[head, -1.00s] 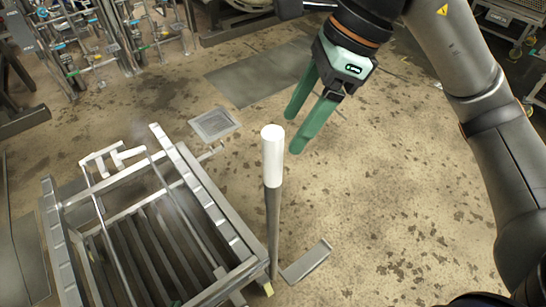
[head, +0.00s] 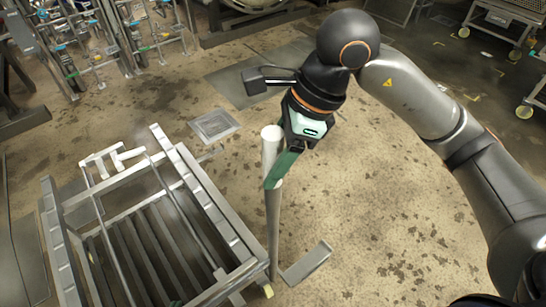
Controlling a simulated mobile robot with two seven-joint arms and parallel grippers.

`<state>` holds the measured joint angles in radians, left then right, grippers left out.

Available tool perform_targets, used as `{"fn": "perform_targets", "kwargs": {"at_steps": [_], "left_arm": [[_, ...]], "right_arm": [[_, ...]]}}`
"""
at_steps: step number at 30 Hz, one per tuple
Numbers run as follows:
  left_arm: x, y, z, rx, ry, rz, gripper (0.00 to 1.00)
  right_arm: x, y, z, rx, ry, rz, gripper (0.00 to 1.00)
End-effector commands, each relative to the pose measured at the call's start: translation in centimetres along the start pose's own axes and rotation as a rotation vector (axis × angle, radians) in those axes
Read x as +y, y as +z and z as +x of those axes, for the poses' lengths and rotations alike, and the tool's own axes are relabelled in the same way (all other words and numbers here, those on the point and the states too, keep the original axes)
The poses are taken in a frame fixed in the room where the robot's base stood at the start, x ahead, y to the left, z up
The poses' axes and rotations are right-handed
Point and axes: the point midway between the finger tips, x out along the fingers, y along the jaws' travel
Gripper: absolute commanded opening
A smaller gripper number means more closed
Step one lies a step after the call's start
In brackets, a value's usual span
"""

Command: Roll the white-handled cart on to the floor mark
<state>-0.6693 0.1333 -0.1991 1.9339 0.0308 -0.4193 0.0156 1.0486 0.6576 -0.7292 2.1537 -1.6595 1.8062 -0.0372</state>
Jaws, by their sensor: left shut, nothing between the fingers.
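The cart (head: 211,205) is a low steel frame with slatted bars at lower left. A post with a white upper part (head: 270,146) stands upright at its right corner. My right gripper (head: 272,184) is at the post, its green fingers pointing down and overlapping the lower end of the white part. The fingers show nearly edge-on, so whether they grip is unclear. Only a green sliver of my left gripper (head: 175,303) shows at the bottom edge, low by the cart; it is shut and empty. Small yellow marks (head: 472,97) lie on the floor at upper right; the full floor mark is unclear.
A floor drain (head: 215,124) and a dark floor plate (head: 250,75) lie beyond the cart. Pipework (head: 130,35) stands at upper left. Another wheeled cart (head: 505,22) is at upper right. The stained floor right of the post is mostly clear.

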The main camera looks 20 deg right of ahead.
Motion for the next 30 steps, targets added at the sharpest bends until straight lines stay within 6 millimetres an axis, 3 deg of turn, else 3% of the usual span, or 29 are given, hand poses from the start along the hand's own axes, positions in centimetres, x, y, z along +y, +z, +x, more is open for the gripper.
{"fn": "perform_targets", "kwargs": {"at_steps": [2,15,30], "left_arm": [[-0.02,0.0,0.01,0.0,0.0,0.0,0.0],[-0.1,0.17,0.05,-0.004,-0.002,0.0,0.0],[-0.19,0.21,0.05,-0.004,-0.004,0.0,0.0]], "right_arm": [[0.0,0.01,-0.02,0.0,0.0,0.0,0.49],[-0.01,0.01,-0.04,0.0,0.0,0.0,0.0],[-0.01,0.01,-0.06,0.0,0.0,0.001,0.0]]}}
